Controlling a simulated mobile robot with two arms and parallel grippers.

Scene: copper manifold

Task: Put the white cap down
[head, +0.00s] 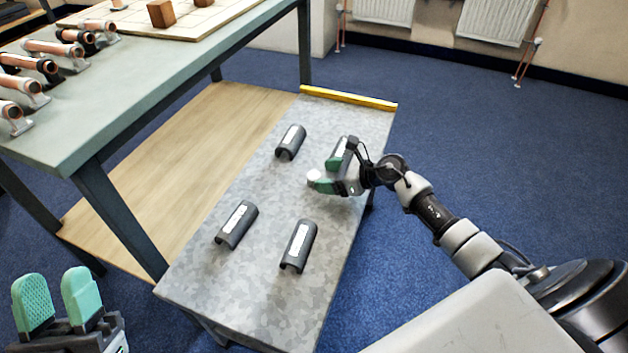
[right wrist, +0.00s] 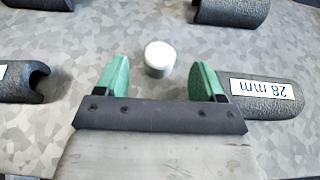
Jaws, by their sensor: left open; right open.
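The white cap (head: 314,176) stands on the grey speckled bench top, at the tips of my right gripper (head: 328,174). In the right wrist view the white cap (right wrist: 159,58) sits upright on the surface, just beyond and between the two green fingertips of my right gripper (right wrist: 160,80). The fingers are spread, with clear gaps on both sides of the cap. My left gripper (head: 57,296) is open and empty at the lower left, away from the bench.
Several dark half-round holders lie on the grey bench (head: 270,265); the labelled 28 mm holder (right wrist: 262,95) is close beside my right gripper's right finger. A yellow strip (head: 348,97) edges the bench's far end. A green table (head: 130,100) with copper pipes stands at left.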

